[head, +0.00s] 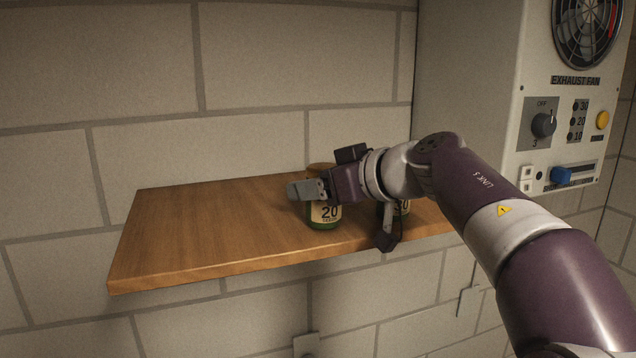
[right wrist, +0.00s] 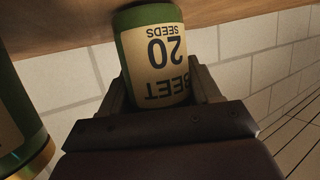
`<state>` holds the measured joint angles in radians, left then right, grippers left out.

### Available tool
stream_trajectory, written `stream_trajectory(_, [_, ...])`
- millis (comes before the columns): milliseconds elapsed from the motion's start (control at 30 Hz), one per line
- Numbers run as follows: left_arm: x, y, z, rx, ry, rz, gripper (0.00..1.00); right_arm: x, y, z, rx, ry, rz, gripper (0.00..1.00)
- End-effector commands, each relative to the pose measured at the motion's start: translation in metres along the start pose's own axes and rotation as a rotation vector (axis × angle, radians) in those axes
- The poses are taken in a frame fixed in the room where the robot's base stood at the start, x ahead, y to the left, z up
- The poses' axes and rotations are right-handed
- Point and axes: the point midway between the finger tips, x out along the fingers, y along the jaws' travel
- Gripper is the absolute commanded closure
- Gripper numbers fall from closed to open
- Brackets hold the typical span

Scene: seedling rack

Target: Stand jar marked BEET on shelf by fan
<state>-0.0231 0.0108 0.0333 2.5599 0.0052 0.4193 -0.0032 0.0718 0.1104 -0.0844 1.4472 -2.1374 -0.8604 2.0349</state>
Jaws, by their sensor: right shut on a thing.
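The BEET jar (head: 325,215) is green with a cream label reading 20 and a brown lid. It stands upright at the shelf (head: 200,225), near its front edge; I cannot tell whether its base touches the wood. In the right wrist view the BEET jar (right wrist: 160,60) appears upside down, its label reading BEET 20 SEEDS, between the fingers. My right gripper (head: 308,189) is shut on it around the upper part and hides some of it. The exhaust fan (head: 588,30) is on the pale cabinet at the right. My left gripper is not in view.
A second jar (head: 400,207) stands on the shelf just right of the BEET jar, partly behind my wrist; its green side and gold lid show in the right wrist view (right wrist: 18,125). The shelf's left half is clear. A block wall (head: 250,140) backs the shelf.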

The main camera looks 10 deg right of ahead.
Motion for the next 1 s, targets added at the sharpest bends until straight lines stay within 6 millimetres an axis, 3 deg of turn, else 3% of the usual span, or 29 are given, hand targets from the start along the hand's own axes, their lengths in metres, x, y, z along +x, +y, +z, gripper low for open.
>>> stream_trajectory(233, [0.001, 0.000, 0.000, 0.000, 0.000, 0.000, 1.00, 0.002, 0.000, 0.004, 0.002, -0.001, -0.001, 0.71])
stream_trajectory(267, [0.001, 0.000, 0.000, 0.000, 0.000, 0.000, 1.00, 0.002, 0.000, 0.004, 0.003, -0.001, -0.001, 0.31])
stream_trajectory(300, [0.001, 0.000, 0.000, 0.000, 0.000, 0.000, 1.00, 0.002, 0.000, 0.004, 0.002, -0.001, -0.001, 0.18])
stream_trajectory(333, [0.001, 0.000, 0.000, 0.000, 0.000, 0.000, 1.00, 0.002, 0.000, 0.004, 0.002, -0.001, -0.001, 0.12])
stream_trajectory(700, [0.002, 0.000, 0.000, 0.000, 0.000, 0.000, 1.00, -0.002, 0.001, 0.000, 0.000, 0.001, 0.001, 0.12])
stream_trajectory(833, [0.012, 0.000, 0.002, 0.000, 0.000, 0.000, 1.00, -0.025, 0.001, 0.003, 0.000, 0.002, 0.004, 0.12])
stream_trajectory(1000, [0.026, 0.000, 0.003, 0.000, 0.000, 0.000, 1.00, -0.068, 0.002, 0.004, 0.000, 0.002, 0.006, 0.12])
